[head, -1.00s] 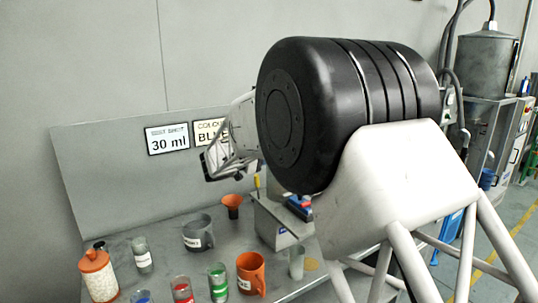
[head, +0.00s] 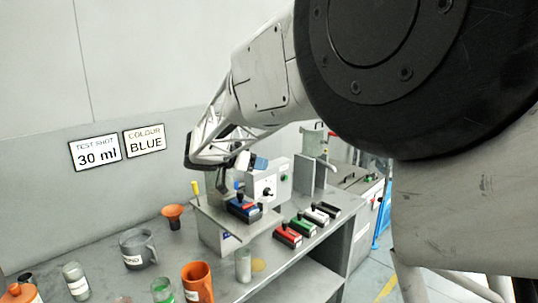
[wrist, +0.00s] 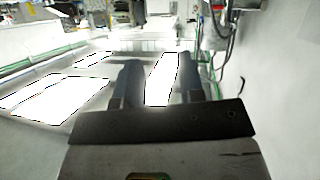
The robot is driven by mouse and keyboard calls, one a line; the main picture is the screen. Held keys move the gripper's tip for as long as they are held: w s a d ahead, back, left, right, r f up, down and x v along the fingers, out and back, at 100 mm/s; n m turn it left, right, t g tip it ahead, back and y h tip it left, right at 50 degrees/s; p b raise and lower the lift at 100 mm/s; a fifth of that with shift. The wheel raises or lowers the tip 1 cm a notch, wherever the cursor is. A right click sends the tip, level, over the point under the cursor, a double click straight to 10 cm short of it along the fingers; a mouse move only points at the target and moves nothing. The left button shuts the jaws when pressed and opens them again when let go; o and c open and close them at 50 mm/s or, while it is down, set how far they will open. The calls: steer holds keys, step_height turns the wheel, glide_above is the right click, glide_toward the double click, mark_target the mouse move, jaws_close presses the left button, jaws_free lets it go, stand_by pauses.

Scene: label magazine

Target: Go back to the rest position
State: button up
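My gripper (wrist: 160,68) shows in the wrist view as two dark fingers standing apart with a bare gap between them. It is open and empty. In the head view my arm reaches from the large black joint at the upper right to a lattice link above the workbench (head: 320,232). The gripper's fingers cannot be made out clearly there. The wrist end hangs in the air above a grey stand (head: 213,236) that carries a blue and red block (head: 243,208). The wrist view looks out over bright ceiling-like panels, with no bench object between the fingers.
Red (head: 288,236), green (head: 304,226) and other cartridges lie right of the stand. A grey jug (head: 136,249), orange mug (head: 197,283), orange funnel (head: 173,213) and jars stand at the left. Wall signs (head: 95,152) read "TEST SHOT 30 ml" and "COLOUR BLUE" (head: 144,141). A control box (head: 267,182) stands behind.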

steer(key=s+d+f+n+g+y, duration=0.1)
steer(key=s+d+n+g+y, duration=0.4)
steer(key=s+d, duration=1.55)
steer(key=s+d+f+n+y, duration=0.1)
steer(key=s+f+n+y, duration=0.1)
steer(key=s, duration=1)
steer(key=s+f+n+y, duration=0.2)
steer(key=s+f+y, duration=0.2)
steer(key=s, duration=0.9)
steer(key=shift+d+f+n+y, duration=0.3)
steer(key=shift+d+f+n, duration=0.1)
steer(key=shift+f, duration=0.45)
